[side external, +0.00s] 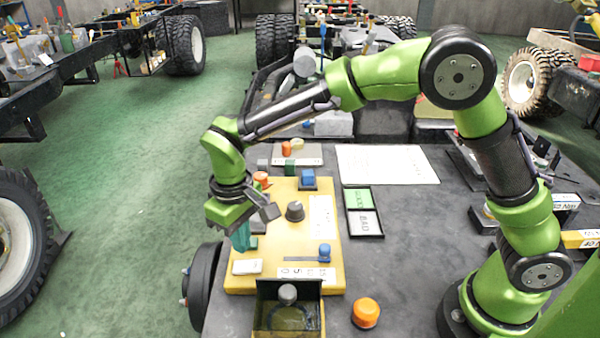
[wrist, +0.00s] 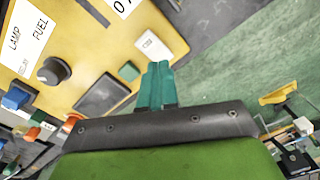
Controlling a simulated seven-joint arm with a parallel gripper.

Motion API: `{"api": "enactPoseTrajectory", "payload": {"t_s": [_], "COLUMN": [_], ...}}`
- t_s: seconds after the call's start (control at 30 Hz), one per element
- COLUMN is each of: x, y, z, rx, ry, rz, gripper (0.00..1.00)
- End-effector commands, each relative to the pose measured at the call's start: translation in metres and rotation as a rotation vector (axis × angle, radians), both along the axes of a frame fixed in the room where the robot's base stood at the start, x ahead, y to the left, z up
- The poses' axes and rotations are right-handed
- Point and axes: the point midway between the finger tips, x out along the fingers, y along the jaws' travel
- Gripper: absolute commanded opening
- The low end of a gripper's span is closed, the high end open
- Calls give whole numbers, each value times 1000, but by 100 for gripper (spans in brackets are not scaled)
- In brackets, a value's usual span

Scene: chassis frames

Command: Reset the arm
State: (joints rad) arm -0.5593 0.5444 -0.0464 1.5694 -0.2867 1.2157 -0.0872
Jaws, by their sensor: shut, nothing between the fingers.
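My green arm reaches over the dark table from the right. My gripper (side external: 241,238) hangs above the left edge of a yellow panel (side external: 305,218), pointing down. Its teal fingers are together with nothing between them. They also show in the wrist view (wrist: 157,82), where they reach over the panel's edge beside a teal block (wrist: 129,71) and a white switch (wrist: 152,46). The fingers look apart from the panel, though the exact gap is hard to judge.
The panel carries a dark knob (side external: 295,211), a blue block (side external: 308,180) and a blue slider (side external: 325,251). An open box (side external: 265,318) and an orange button (side external: 366,313) are in front. A GOOD/BAD tray (side external: 379,236) and white sheet (side external: 387,165) lie right. Green floor is left.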

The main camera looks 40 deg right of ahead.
Motion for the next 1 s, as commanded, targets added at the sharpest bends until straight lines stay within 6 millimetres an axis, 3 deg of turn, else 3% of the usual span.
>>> {"api": "enactPoseTrajectory", "payload": {"t_s": [0.4, 0.6, 0.8, 1.0], "x": [-74, -121, -155, -164], "y": [-109, -156, -187, -200], "z": [91, 116, 128, 143], "rx": [203, 286, 331, 345], "ry": [-187, -334, -472, -559], "rz": [-275, -422, -532, -579], "gripper": [0, 0, 0, 0]}}
